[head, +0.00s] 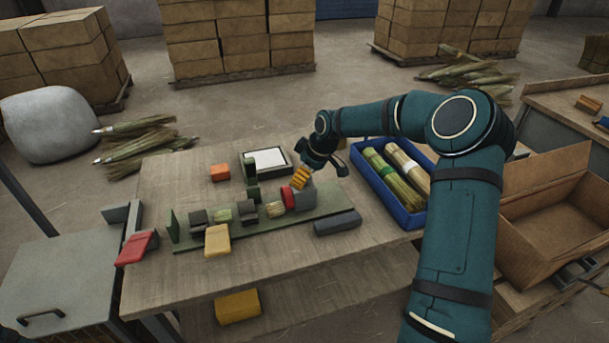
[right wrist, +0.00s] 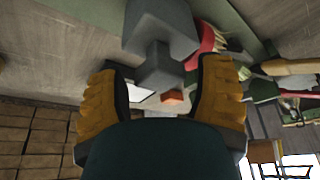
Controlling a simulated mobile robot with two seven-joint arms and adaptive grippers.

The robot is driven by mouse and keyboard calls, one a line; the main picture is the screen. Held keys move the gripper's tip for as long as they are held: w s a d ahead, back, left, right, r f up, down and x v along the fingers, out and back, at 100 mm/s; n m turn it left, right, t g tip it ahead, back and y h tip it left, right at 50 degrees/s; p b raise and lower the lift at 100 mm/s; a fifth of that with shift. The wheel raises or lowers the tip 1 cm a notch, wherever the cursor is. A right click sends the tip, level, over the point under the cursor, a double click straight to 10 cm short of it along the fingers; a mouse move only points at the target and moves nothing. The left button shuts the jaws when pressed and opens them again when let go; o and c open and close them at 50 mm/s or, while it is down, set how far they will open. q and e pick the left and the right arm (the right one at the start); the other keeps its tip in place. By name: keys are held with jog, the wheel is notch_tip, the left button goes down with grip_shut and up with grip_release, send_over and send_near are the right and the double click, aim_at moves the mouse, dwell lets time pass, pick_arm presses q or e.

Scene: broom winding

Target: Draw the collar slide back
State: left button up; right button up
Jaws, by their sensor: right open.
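The collar slide, a grey block (head: 305,199) with a red ring (head: 289,198) on its left face, sits at the right end of the green fixture rail (head: 345,203) on the table. Bound straw (head: 274,210) shows just left of the red ring. My right gripper (head: 300,178), with orange fingers, is above and behind the grey block. In the right wrist view my right gripper (right wrist: 165,82) is open, with the grey block's narrower knob (right wrist: 160,68) showing between the fingers, gaps on both sides. The red ring shows beyond the right finger. My left gripper is out of view.
A blue bin (head: 408,221) with straw bundles stands right of the fixture. A dark grey bar (head: 337,222) lies in front of the slide. A framed white panel (head: 266,160) and an orange block (head: 220,172) lie behind the rail. The table's front right is clear.

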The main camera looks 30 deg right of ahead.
grip_shut()
jog(key=shift+s+d, duration=0.1)
jog(key=d+p, duration=0.1)
jog(key=d, duration=0.1)
jog(key=s+d+p, duration=0.1)
jog(key=d, duration=0.2)
jog(key=shift+s, duration=0.1)
jog(key=shift+d, duration=0.1)
